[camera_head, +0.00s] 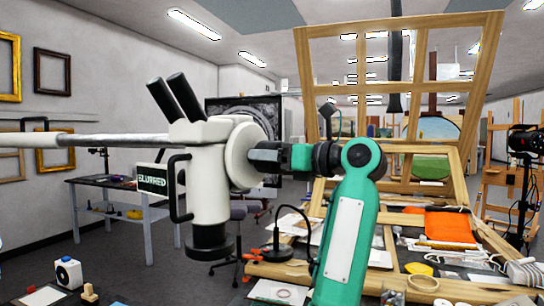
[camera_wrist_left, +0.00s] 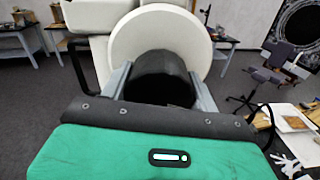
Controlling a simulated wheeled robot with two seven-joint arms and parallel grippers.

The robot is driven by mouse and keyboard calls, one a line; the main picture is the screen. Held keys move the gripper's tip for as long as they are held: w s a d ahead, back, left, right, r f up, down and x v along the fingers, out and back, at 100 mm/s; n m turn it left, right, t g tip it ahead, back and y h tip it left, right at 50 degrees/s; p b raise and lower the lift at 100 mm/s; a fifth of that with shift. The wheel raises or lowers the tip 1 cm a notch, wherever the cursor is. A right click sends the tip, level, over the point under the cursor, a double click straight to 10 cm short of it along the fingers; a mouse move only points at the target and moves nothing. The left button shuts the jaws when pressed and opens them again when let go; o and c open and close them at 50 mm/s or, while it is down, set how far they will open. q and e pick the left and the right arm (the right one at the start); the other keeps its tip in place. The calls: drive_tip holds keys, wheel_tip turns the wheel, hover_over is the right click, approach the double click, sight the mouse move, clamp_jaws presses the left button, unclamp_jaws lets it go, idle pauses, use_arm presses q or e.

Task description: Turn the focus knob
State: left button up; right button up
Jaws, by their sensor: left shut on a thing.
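A white microscope head (camera_head: 208,175) with two black eyepieces (camera_head: 178,97) hangs on a grey boom (camera_head: 100,140) from the left. A small dark sign on it (camera_head: 152,183) appears to read "BLURRED". Its side bears a round white disc (camera_head: 243,155); the disc also shows in the left wrist view (camera_wrist_left: 165,28). The black focus knob (camera_wrist_left: 160,75) sticks out from the disc. My left gripper (camera_head: 266,157), on the green arm, is shut on the knob, with one grey finger on each side. The gripper largely hides the knob in the head view. My right gripper is not in view.
A wooden bench (camera_head: 300,272) with a lamp, an orange cloth (camera_head: 447,223) and several tools lies at the right, below a tilted wooden frame (camera_head: 306,80). A side table (camera_head: 88,182) stands behind at the left.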

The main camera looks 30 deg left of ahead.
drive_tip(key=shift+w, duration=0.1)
use_arm(q)
drive_tip(key=shift+m, duration=0.4)
drive_tip(key=m+p, duration=0.2)
drive_tip(key=m, duration=0.1)
drive_tip(key=shift+w+m, duration=0.1)
drive_tip(key=shift+m, duration=0.3)
drive_tip(key=shift+m+p, duration=0.35)
drive_tip(key=shift+m, duration=0.35)
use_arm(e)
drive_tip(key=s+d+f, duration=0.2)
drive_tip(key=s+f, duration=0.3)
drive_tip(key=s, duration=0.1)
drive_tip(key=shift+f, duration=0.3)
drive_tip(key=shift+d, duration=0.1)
use_arm(q)
drive_tip(key=o, duration=1)
